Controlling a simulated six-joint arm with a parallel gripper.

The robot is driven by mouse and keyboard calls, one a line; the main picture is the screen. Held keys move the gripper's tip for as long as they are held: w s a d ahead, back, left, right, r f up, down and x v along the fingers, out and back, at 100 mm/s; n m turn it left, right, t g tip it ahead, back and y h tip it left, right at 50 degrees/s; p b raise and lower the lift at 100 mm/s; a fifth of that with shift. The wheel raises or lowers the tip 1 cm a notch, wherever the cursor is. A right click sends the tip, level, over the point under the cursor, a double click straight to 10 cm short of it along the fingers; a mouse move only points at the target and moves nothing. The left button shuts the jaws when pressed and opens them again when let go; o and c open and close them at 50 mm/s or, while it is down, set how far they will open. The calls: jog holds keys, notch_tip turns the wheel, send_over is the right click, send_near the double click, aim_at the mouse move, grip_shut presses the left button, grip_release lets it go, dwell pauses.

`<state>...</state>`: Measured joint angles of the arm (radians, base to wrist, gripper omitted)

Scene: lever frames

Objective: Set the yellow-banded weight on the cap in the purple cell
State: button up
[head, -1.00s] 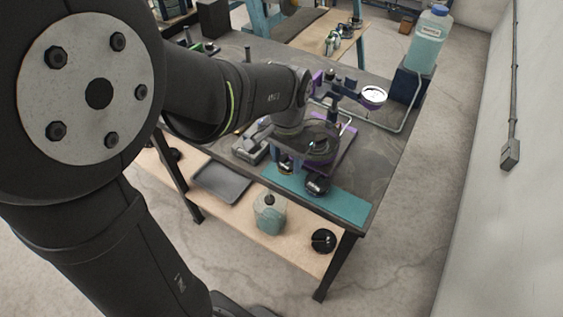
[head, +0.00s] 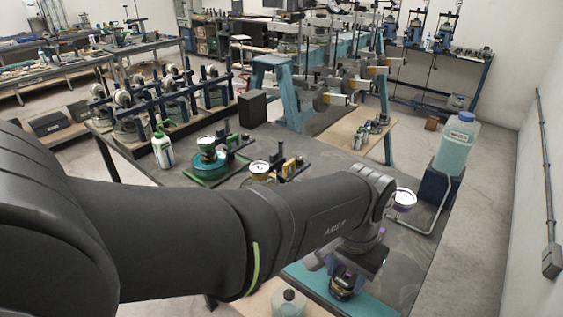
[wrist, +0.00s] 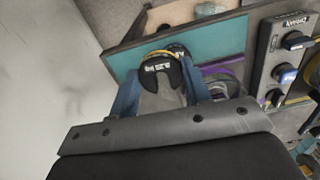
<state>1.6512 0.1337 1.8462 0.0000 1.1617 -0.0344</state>
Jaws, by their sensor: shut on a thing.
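My gripper (wrist: 160,88) has its blue fingers on either side of a black slotted weight with a yellow band (wrist: 152,79) in the wrist view. It is shut on this weight, which appears over the teal mat (wrist: 215,42). In the head view my gripper (head: 342,274) and the dark weight show over the mat (head: 312,284) at the table's front. A second dark round weight (wrist: 178,49) shows just behind the held one. Part of the purple cell (wrist: 222,70) shows beyond the mat in the wrist view.
A white dial (head: 404,198) and a bent metal rail stand right of my wrist. A water jug (head: 456,146) sits on a dark blue stand.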

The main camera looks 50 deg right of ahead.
dwell(0.5)
jog(key=w+d+r, duration=0.2)
jog(key=w+d, duration=0.2)
jog(key=d, duration=0.4)
jog(key=w+d+r, duration=0.2)
jog(key=w+d, duration=0.2)
jog(key=d, duration=0.4)
jog(key=shift+a+f, duration=0.15)
jog(key=shift+f, duration=3.85)
jog(key=shift+f, duration=0.25)
jog(key=o, duration=1.2)
jog(key=shift+r, duration=0.1)
notch_tip(320, 180, up, 17)
jog(key=shift+r, duration=0.15)
